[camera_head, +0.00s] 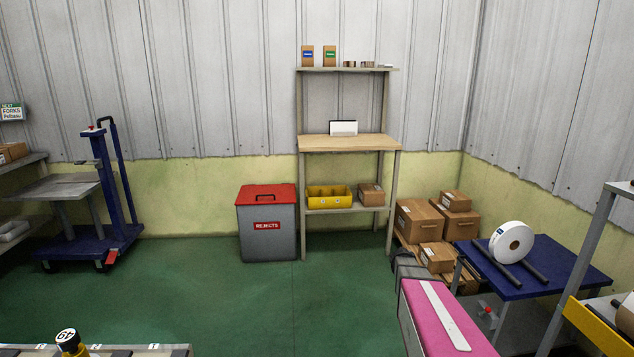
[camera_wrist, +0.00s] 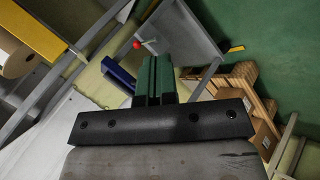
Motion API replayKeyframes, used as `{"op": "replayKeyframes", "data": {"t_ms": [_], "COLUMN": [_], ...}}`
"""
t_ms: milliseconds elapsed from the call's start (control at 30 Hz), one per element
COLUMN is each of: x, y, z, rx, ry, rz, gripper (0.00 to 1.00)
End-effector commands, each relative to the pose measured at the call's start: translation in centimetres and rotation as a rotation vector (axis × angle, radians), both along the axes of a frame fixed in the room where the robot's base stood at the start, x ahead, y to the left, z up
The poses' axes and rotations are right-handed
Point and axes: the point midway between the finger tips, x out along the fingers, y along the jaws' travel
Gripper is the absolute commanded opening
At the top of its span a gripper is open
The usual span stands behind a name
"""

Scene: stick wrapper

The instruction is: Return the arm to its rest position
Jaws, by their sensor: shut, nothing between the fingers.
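My gripper (camera_wrist: 155,62) shows in the wrist view as two dark green fingers side by side, closed together with nothing between them. They stick out past a black bolted bar that crosses the lower part of that view. The fingers appear in front of a grey surface and a blue piece, and I cannot tell the gap to either. The fingers cannot be made out in the head view.
A blue table (camera_head: 585,277) with a white roll (camera_head: 500,250) stands at the right, beside cartons (camera_head: 415,220). A grey rejects bin (camera_head: 265,240) and a wooden shelf unit (camera_head: 345,143) stand at the back. A blue lift cart (camera_head: 110,190) is left. The green floor is clear mid-left.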

Motion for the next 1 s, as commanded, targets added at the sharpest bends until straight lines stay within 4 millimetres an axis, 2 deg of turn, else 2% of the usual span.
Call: {"op": "replayKeyframes", "data": {"t_ms": [33,200,300,433,500,600,1000], "x": [-2.8,-8.0,-10.8,-13.4,-14.2,-14.7,-14.8], "y": [3.4,12.8,17.4,21.8,23.2,24.3,24.4], "z": [1.1,3.2,4.5,5.9,6.4,6.8,6.8], "rx": [0.086,0.373,0.513,0.643,0.686,0.719,0.724], "ry": [0.009,0.025,0.018,0.000,-0.007,-0.016,-0.017], "rz": [0.060,0.277,0.400,0.525,0.571,0.604,0.609], "gripper": [0.00,0.00,0.00,0.00,0.00,0.00,0.00]}}
